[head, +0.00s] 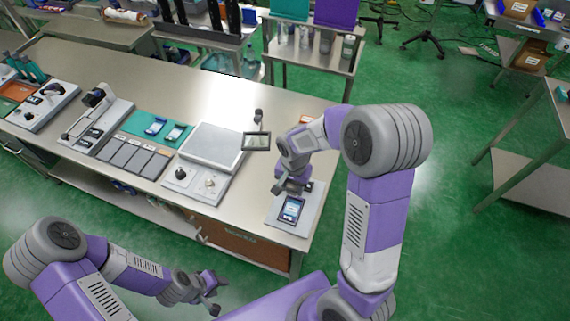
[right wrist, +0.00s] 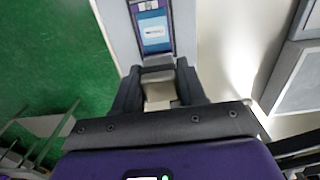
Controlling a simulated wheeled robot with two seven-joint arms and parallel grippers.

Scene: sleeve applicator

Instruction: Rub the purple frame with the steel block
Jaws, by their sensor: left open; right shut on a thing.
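The purple frame (head: 291,210) looks dark blue-purple around a pale blue card. It lies on a light grey base plate at the table's front right corner, and also shows at the top of the right wrist view (right wrist: 152,28). My right gripper (head: 292,187) is just behind the frame, over the same base. It is shut on a small grey block (right wrist: 158,90), which looks like the steel block; its far end is close to the frame's near edge. Whether they touch cannot be told. My left gripper (head: 212,291) is open and empty, low in front of the table.
A grey press-like station with a flat plate (head: 213,145) and knobs stands left of the right gripper. A small dark-framed panel (head: 257,141) rises beside it. Grey trays (head: 133,157) and teal mat (head: 156,129) lie further left. The table's back middle (head: 190,85) is clear.

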